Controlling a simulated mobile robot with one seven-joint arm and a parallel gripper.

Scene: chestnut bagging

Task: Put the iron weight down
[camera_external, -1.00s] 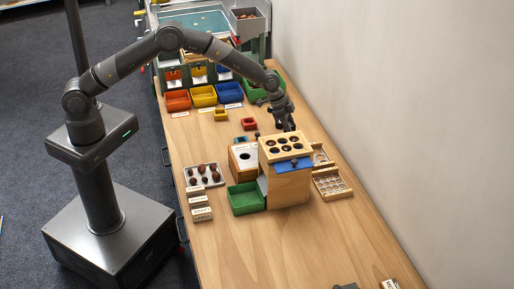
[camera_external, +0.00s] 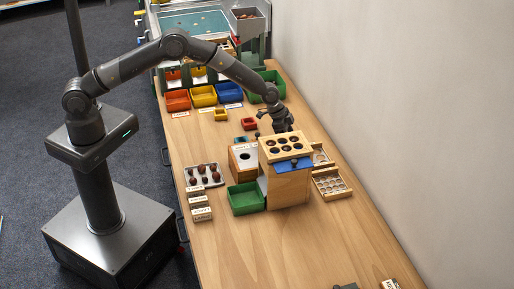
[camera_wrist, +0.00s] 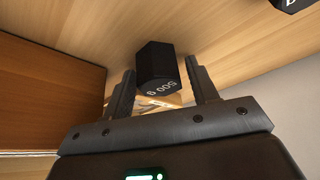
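The iron weight (camera_wrist: 157,63) is a dark faceted block marked "500 g", and the lettering is upside down in the wrist view. It sits between the two fingers of my gripper (camera_wrist: 160,72), which flank it closely on both sides and appear shut on it. In the external view my gripper (camera_external: 282,127) is low over the table, behind the wooden box with holes (camera_external: 301,148). The weight cannot be made out there. Whether its far end touches the table is unclear.
A second dark marked object (camera_wrist: 292,4) shows at the wrist view's top right. A brown wooden box (camera_external: 238,163), a green tray (camera_external: 246,199) and small wooden trays (camera_external: 331,183) stand near. Coloured bins (camera_external: 203,96) line the back. The front table (camera_external: 290,245) is mostly clear.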

